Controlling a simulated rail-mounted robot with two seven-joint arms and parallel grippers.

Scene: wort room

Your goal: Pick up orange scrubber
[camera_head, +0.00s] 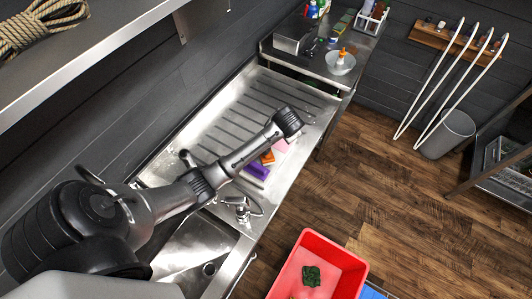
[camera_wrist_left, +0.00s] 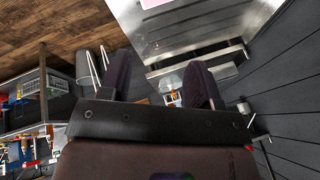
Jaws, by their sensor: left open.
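An orange scrubber (camera_head: 268,157) lies on the steel drainboard (camera_head: 225,125), partly behind my left arm. A purple item (camera_head: 257,170) lies on its near side and a pink item (camera_head: 281,145) on its far side. In the head view, my left arm reaches across the drainboard and its far end hangs above the board, beyond these items; the fingers cannot be made out there. In the left wrist view, my left gripper (camera_wrist_left: 162,78) is open, its two dark fingers apart with nothing held. A pink patch shows at the top edge; the orange scrubber cannot be made out.
A sink basin (camera_head: 195,250) with a tap (camera_head: 241,207) adjoins the drainboard. A white bowl (camera_head: 340,62) with a bottle stands on the far counter. A red crate (camera_head: 345,255) holding a green item is at the front right. A shelf (camera_head: 90,50) overhangs the upper left.

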